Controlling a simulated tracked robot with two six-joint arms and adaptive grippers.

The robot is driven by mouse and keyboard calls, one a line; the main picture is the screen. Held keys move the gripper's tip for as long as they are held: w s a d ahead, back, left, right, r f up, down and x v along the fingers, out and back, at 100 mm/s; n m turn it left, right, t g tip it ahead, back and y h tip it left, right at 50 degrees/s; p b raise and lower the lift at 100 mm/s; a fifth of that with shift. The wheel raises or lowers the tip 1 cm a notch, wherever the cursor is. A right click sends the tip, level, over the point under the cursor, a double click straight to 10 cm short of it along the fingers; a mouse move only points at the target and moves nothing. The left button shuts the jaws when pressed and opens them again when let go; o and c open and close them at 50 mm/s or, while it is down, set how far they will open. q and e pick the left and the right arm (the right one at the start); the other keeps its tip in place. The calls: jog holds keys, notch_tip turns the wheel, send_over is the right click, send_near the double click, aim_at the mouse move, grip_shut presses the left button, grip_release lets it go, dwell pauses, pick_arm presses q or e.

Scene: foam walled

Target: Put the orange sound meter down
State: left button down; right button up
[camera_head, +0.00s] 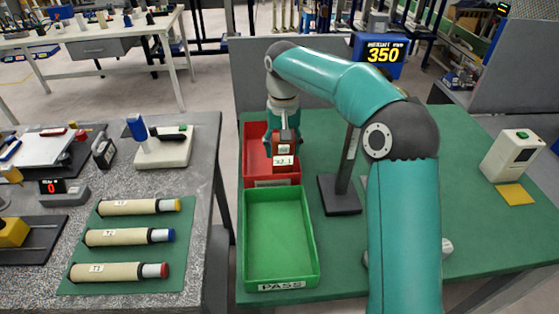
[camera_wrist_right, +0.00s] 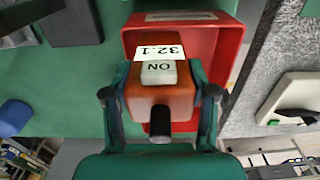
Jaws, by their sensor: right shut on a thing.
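The orange sound meter (camera_head: 284,150) hangs from my right gripper (camera_head: 284,134) at the near part of the red tray (camera_head: 258,180). In the right wrist view the meter (camera_wrist_right: 160,104) sits between the two fingers of the right gripper (camera_wrist_right: 160,92), which is shut on it. Its white labels read "32.1" and "ON", and a black knob points toward the camera. The red tray (camera_wrist_right: 225,45) is behind the meter in that view. I cannot tell whether the meter touches the tray floor. My left gripper is not in view.
An empty green tray (camera_head: 278,240) marked "PASS" stands in front of the red one. A dark stand base (camera_head: 340,195) is close on the right. A white device (camera_head: 513,155) stands at the far right. Several labelled tubes (camera_head: 125,237) lie on the left table.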

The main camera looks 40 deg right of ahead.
aim_at(283, 158)
jog(key=shift+f, duration=1.75)
jog(key=shift+f, duration=0.1)
jog(key=o, duration=1.4)
jog(key=shift+o, duration=0.2)
notch_tip(283, 158, up, 12)
jog(key=shift+r+p, duration=0.1)
jog(key=shift+p, duration=0.85)
